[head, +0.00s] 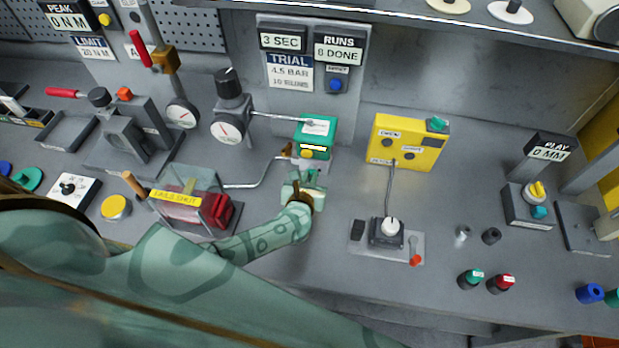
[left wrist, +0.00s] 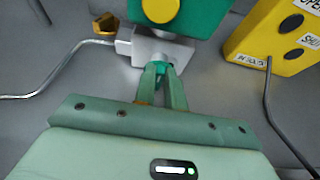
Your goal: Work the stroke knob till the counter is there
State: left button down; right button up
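A green actuator box (head: 315,137) with a white label and a yellow button stands on a grey mount at the middle of the bench. In the left wrist view the box (left wrist: 210,14) is at the top, with its round yellow face (left wrist: 160,8). My left gripper (head: 303,182) is in front of the box. In the left wrist view its fingertips (left wrist: 160,75) close around the green knob. My right gripper is out of view.
A yellow box (head: 405,142) with a cable to a white-knobbed unit (head: 388,230) stands to the right. A pressure gauge (head: 228,128) and a red clear-covered unit (head: 190,208) stand to the left. Free bench lies between the mount and the yellow box.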

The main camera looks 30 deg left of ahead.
pick_arm(q)
jog(key=shift+d+f+m+y, duration=0.15)
jog(key=shift+d+m+y, duration=0.15)
jog(key=shift+m+y, duration=0.5)
jog(key=shift+w+d+f+m+y+b, duration=0.1)
jog(key=shift+d+m+y+b, duration=0.1)
jog(key=shift+m+y+b, duration=0.4)
jog(key=shift+w+d+m+y+b, duration=0.15)
jog(key=shift+m+b, duration=0.25)
jog(key=shift+m, duration=0.5)
jog(key=c, duration=1.5)
grip_release()
jog(key=shift+o, duration=0.2)
